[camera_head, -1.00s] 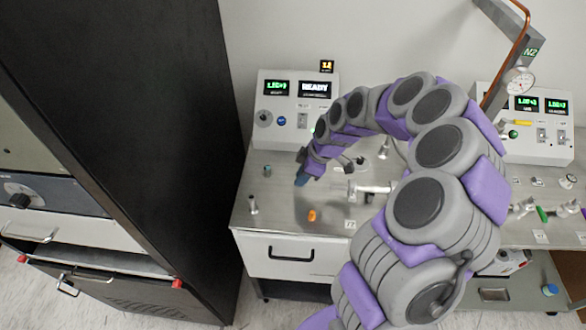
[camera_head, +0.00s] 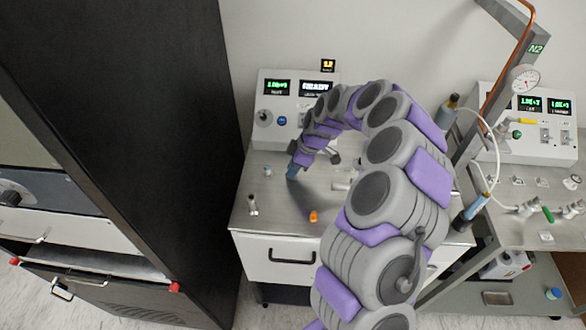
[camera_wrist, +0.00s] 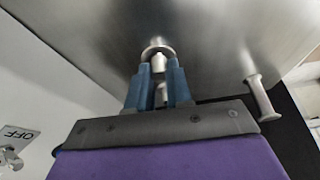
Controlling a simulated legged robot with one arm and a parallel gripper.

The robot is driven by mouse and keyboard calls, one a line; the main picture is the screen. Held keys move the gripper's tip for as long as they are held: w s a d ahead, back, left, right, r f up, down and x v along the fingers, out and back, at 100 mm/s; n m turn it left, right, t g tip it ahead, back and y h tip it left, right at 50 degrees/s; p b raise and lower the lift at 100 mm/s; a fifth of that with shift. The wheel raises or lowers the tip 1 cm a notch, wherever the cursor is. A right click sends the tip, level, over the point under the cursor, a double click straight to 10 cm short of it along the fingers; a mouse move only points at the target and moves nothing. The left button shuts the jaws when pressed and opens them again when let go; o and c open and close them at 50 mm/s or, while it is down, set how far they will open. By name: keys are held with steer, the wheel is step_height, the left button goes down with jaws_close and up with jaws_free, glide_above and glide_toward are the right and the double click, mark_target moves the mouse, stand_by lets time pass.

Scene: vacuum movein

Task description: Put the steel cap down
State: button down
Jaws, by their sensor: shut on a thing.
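My gripper (camera_head: 293,172) points down at the left part of the steel bench top (camera_head: 280,205). In the wrist view its blue fingers (camera_wrist: 158,85) are shut on the steel cap (camera_wrist: 157,52), a small shiny piece with a round flange. The flange is at or very close to the metal surface; I cannot tell whether it touches. In the head view the cap is hidden by the fingers.
A steel flanged post (camera_head: 252,206) stands to the left; it also shows in the wrist view (camera_wrist: 259,96). A small grey piece (camera_head: 267,171) and an orange piece (camera_head: 313,216) are nearby. A control box (camera_head: 268,115) stands behind. A tall black cabinet (camera_head: 170,150) bounds the left.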

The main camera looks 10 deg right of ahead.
steer(key=shift+d, duration=0.35)
steer(key=c, duration=1.2)
jaws_free()
steer(key=shift+o, duration=0.8)
steer(key=shift+a, duration=0.2)
steer(key=shift+r, duration=0.1)
